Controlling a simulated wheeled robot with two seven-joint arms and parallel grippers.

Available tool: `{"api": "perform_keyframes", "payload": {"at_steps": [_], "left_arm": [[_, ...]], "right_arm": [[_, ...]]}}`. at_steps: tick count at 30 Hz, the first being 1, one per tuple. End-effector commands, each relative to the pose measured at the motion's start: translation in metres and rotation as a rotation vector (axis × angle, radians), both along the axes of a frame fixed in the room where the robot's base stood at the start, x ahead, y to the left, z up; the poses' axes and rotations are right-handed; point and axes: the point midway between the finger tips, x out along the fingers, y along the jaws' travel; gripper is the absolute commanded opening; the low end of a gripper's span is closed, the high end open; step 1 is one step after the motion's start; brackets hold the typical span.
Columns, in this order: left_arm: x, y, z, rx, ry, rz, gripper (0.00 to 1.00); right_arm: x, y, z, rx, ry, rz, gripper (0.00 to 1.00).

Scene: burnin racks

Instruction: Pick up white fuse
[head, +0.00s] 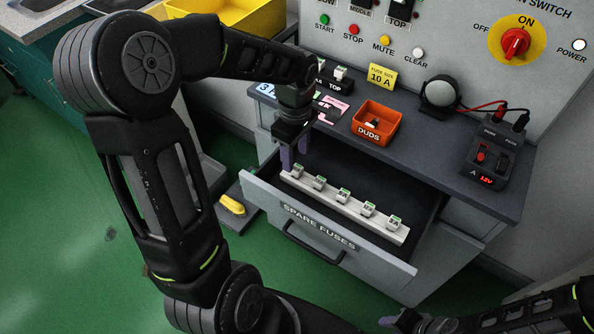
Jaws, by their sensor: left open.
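A white strip (331,203) lies in the open drawer marked SPARE FUSES (318,227). Several small white fuses with green tops stand in a row along it, among them the leftmost fuse (298,171), a middle fuse (344,196) and the rightmost fuse (394,222). My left gripper (295,160) points down over the left end of the row, its purple fingers apart, close above the leftmost fuse. I cannot tell whether they touch it. My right gripper (400,320) shows only partly at the bottom edge, and its jaws are unclear.
An orange DUDS bin (376,124) holding a small item stands on the dark counter (440,150) above the drawer. A yellow FUSE SIZE 10 A sign (382,76), a round lamp (440,93) and a 12V meter (486,160) stand nearby. The drawer's right part is bare.

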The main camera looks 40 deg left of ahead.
Motion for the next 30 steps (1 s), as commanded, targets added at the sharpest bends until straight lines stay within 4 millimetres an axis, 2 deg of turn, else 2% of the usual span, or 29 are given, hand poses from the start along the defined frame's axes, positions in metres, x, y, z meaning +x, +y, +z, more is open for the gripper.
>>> {"api": "perform_keyframes", "payload": {"at_steps": [7, 11, 29, 30], "left_arm": [[0.001, -0.003, -0.035, -0.001, 0.005, 0.001, 0.49], [0.001, -0.003, -0.046, -0.001, 0.002, 0.0, 0.49], [0.001, -0.003, -0.047, 0.0, 0.0, 0.0, 0.49], [0.001, -0.003, -0.047, 0.0, 0.0, 0.0, 0.47]], "right_arm": [[0.0, 0.0, 0.006, 0.0, 0.0, 0.0, 0.36], [0.0, 0.0, 0.006, 0.0, 0.0, 0.0, 0.36], [0.0, 0.0, 0.006, 0.0, 0.0, 0.0, 0.36], [0.0, 0.0, 0.006, 0.0, 0.0, 0.0, 0.36]]}}
